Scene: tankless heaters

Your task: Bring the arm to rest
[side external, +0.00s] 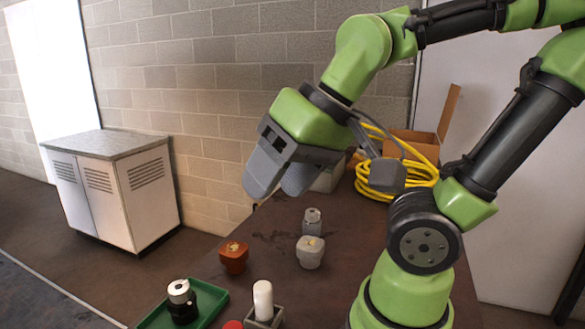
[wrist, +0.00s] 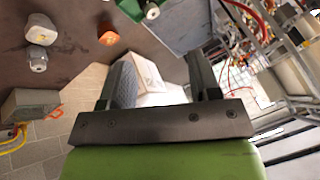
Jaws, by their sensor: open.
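My gripper (side external: 274,184) is at the end of my green arm, raised above the far part of the brown table (side external: 270,235). Its grey fingers are apart with nothing between them, and they angle down to the left. In the wrist view the gripper (wrist: 157,72) is also open; the pale cabinet (wrist: 155,82) shows behind the gap between the fingers. My gripper touches nothing in view.
An orange-brown part (side external: 234,257) and two grey parts (side external: 310,253) (side external: 312,221) stand on the table. A green tray (side external: 212,297) holds a black-and-white piece. A white cylinder (side external: 263,300) is in front. A yellow hose (side external: 424,172) lies behind my arm.

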